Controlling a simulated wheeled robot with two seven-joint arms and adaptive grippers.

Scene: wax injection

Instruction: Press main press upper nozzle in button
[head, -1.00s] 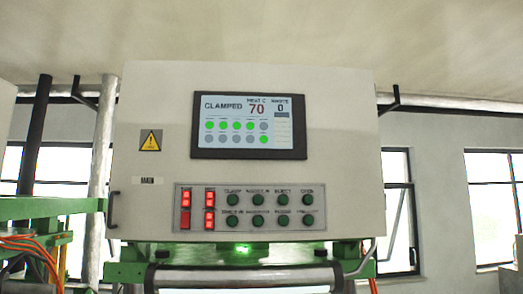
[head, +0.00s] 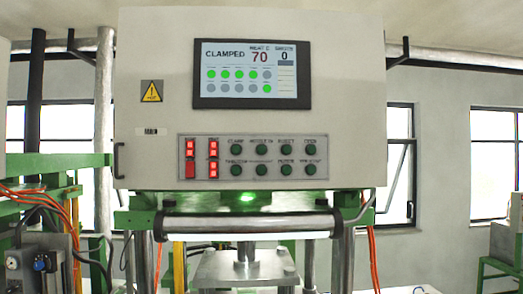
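The main press control box fills the upper middle of the head view. Its button panel (head: 254,160) carries two rows of dark green round buttons. The second button of the top row (head: 260,149) has a blurred label that seems to read "NOZZLE IN". The buttons to its sides seem to read "CLAMP" (head: 236,149) and "INJECT" (head: 286,149). The screen (head: 252,74) above reads "CLAMPED" and 70, with several green dots lit. Neither of my grippers shows.
Red digital displays (head: 190,149) sit left of the buttons. A metal roller bar (head: 248,222) runs across below the box, with a green glow (head: 246,196) above it. A press plate and post (head: 246,262) stand below. Orange hoses (head: 40,196) hang at the left.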

